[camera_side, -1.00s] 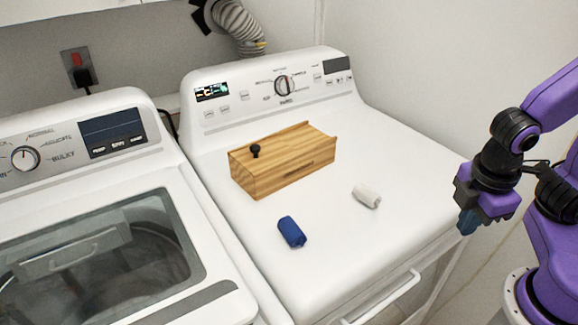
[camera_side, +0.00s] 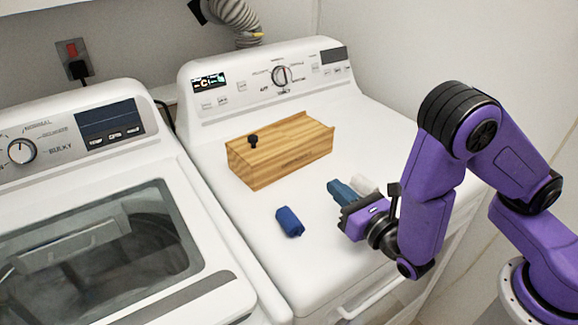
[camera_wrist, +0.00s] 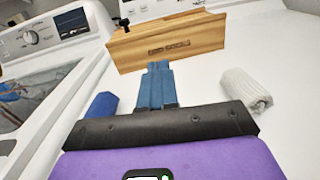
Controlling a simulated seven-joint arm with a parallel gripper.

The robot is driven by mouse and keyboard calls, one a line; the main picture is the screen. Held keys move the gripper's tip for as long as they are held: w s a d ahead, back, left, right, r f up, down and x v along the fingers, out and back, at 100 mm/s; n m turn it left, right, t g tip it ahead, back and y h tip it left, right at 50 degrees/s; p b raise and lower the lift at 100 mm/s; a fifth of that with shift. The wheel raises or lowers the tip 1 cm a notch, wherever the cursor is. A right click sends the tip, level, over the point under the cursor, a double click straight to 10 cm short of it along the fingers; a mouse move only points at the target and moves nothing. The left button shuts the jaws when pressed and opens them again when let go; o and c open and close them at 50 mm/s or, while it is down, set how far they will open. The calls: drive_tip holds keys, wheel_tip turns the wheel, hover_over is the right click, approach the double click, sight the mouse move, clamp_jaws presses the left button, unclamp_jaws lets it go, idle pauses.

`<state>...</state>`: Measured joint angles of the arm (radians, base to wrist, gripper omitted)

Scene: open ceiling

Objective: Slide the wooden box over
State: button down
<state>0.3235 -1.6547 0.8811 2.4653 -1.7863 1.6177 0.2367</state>
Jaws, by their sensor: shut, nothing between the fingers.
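The wooden box (camera_side: 282,151), with a black knob on its top left, sits on the white dryer top. In the wrist view the box (camera_wrist: 168,44) lies straight ahead, its long front face towards me. My gripper (camera_side: 334,186) is shut and empty, low over the dryer top. Its blue fingertips point at the box's front face from the near right, with a gap between them in the side view. In the wrist view the shut fingers (camera_wrist: 156,70) appear just below the box's lower edge.
A blue rolled cloth (camera_side: 289,221) lies left of my gripper. A white rolled cloth (camera_side: 364,185) lies close to its right, partly hidden behind it. The dryer's control panel (camera_side: 270,77) rises behind the box. A washer (camera_side: 85,215) stands to the left. The dryer top right of the box is clear.

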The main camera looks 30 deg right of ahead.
drive_tip(key=shift+s+a+f+n+y, duration=0.1)
drive_tip(key=shift+a+f+n+y, duration=0.3)
drive_tip(key=shift+a+y, duration=0.1)
drive_tip(key=shift+s+a+f+n+y, duration=0.1)
drive_tip(key=shift+a+f+n+y, duration=0.15)
drive_tip(key=shift+a+n+y, duration=0.2)
drive_tip(key=shift+w+a, duration=0.1)
drive_tip(key=shift+w, duration=0.15)
approach(262, 145)
drive_tip(key=shift+w+d+f, duration=0.7)
drive_tip(key=shift+w+f, duration=0.05)
drive_tip(key=shift+f, duration=0.15)
drive_tip(key=w, duration=0.7)
drive_tip(key=w+a, duration=0.1)
drive_tip(key=w, duration=0.3)
